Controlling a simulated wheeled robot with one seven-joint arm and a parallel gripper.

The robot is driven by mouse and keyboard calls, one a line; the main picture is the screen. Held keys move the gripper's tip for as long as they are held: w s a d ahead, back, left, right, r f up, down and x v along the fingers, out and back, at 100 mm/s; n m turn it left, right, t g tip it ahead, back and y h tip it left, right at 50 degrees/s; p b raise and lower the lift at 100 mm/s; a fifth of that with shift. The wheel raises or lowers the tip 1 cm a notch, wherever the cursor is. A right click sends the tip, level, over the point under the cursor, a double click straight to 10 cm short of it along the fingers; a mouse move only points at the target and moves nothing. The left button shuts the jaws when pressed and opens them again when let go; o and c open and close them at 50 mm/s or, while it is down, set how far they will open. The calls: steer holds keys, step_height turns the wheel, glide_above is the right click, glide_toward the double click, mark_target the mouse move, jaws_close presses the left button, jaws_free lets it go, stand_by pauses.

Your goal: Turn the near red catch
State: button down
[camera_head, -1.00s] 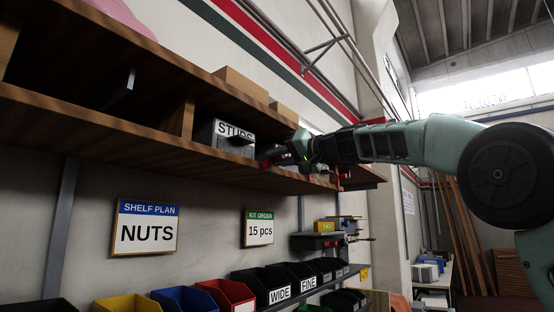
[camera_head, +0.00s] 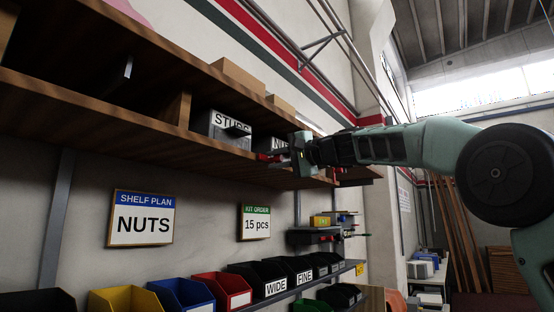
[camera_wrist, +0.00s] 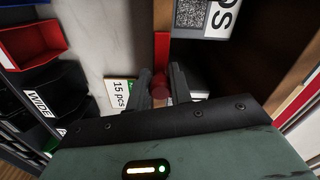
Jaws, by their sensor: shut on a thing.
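The near red catch (camera_wrist: 161,55) shows in the wrist view as a red bar running up the picture, with its round red end between my fingers. In the head view a bit of its red (camera_head: 268,157) shows at the shelf's front edge. My gripper (camera_wrist: 162,88) is shut on the catch, one dark finger on each side; it also shows in the head view (camera_head: 284,158). The grey STUDS box (camera_head: 224,130) sits in the shelf just left of my gripper. A NUTS box (camera_head: 280,144) is partly hidden behind my gripper.
The wooden shelf (camera_head: 120,128) runs along the wall. Below hang a SHELF PLAN sign (camera_head: 142,218) reading NUTS and a KIT ORDER sign (camera_head: 255,222) reading 15 pcs. Coloured bins (camera_head: 180,296) line a lower rack. Open room lies right of the shelf.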

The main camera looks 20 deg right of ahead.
steer(key=shift+f, duration=0.15)
stand_by(0.3)
steer(key=c, duration=1.3)
jaws_free()
steer(key=shift+o, duration=0.2)
steer(key=shift+d, duration=0.1)
steer(key=b+v, duration=0.8)
steer(key=v, duration=0.9)
steer(key=shift+s, duration=0.15)
